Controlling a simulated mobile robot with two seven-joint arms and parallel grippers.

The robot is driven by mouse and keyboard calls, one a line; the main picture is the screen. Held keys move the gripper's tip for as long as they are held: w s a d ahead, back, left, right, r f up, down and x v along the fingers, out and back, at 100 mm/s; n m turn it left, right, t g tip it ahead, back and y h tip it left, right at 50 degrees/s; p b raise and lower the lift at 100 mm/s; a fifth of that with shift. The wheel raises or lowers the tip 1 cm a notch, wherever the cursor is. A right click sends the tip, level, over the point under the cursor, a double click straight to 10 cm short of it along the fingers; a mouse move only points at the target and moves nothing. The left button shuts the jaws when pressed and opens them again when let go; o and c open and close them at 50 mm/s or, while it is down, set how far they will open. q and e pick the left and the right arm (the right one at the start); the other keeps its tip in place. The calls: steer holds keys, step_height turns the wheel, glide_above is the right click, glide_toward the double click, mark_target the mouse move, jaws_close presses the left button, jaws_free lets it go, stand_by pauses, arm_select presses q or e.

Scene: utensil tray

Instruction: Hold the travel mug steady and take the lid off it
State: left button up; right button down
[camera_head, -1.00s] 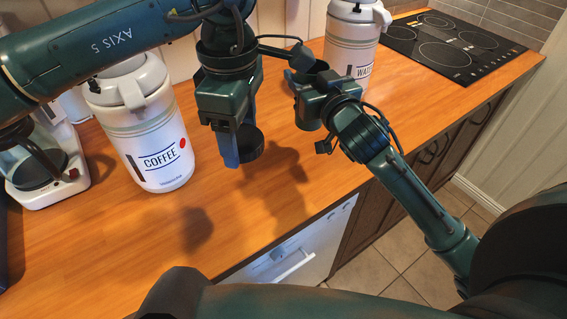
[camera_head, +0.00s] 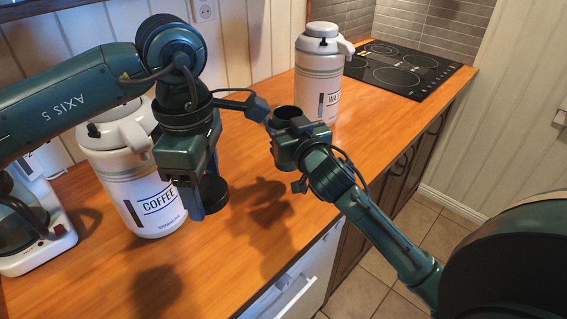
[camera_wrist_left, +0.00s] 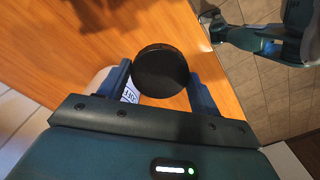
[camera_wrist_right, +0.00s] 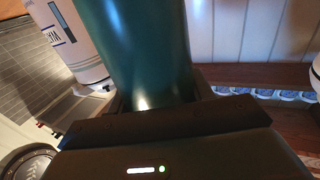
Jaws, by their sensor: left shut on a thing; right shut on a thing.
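The travel mug (camera_head: 285,155) is a dark green cylinder with a dark top, held upright above the counter. My right gripper (camera_head: 292,140) is shut around its side and hides part of it. In the right wrist view the mug (camera_wrist_right: 140,45) fills the space between the fingers. The lid (camera_head: 215,193) is a black round disc, apart from the mug, to its left and lower in the head view. My left gripper (camera_head: 205,185) points down and is shut on it. In the left wrist view the lid (camera_wrist_left: 160,71) sits between the two blue fingers.
A white COFFEE flask (camera_head: 150,205) stands just behind and left of my left gripper. A white WATER flask (camera_head: 318,75) stands behind the mug, near the black cooktop (camera_head: 400,70). A coffee maker (camera_head: 35,235) is at far left. The wooden counter (camera_head: 235,265) is clear in front.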

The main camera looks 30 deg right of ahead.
step_height(320, 180, down, 7)
steer(key=shift+r+b, duration=0.2)
steer(key=shift+b, duration=0.15)
steer(key=shift+f, duration=0.2)
steer(key=c, duration=0.6)
jaws_free()
